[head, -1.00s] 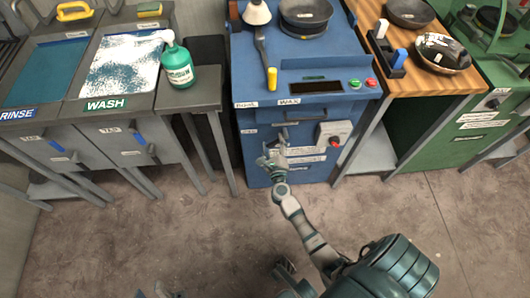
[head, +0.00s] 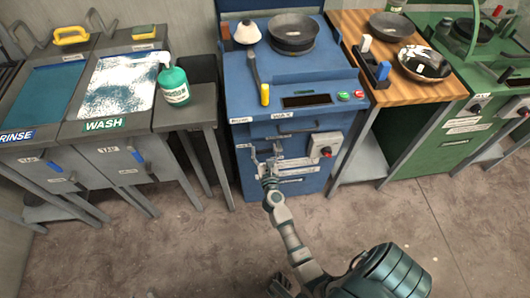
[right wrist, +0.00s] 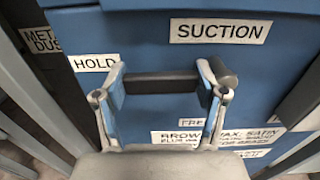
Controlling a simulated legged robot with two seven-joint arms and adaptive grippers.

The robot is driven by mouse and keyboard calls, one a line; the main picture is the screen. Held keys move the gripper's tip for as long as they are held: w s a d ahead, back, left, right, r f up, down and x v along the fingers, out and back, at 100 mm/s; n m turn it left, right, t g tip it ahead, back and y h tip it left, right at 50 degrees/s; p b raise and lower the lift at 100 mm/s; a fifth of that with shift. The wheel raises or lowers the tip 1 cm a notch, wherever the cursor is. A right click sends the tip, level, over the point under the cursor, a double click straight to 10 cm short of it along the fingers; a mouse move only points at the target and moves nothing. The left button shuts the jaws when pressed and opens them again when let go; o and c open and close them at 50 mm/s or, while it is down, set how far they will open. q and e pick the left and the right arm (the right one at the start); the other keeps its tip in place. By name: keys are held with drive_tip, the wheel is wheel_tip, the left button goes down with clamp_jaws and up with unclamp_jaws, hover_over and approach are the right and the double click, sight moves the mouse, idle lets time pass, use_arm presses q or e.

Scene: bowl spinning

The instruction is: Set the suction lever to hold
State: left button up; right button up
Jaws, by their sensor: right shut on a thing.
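A FREE label (right wrist: 195,123) is partly hidden behind my finger. The suction lever (right wrist: 160,84) is a dark bar lying level across the picture, between the fingers of my right gripper (right wrist: 163,86). The fingers are closed on it, near the HOLD side's right. In the head view, my right gripper (head: 267,172) is at the cabinet's lower front.
A wooden bench (head: 350,35) stands right of the cabinet, and RINSE and WASH tubs (head: 104,124) stand left. A green spray bottle (head: 174,84) sits beside the tubs. The floor before the cabinet is clear.

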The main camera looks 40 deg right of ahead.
drive_tip(key=shift+a+f, duration=0.15)
drive_tip(key=shift+f, duration=0.05)
idle(0.4)
drive_tip(key=o, duration=1.5)
drive_tip(key=shift+o, duration=1)
drive_tip(key=shift+w, duration=0.1)
drive_tip(key=shift+r, duration=0.1)
drive_tip(key=v, duration=1.2)
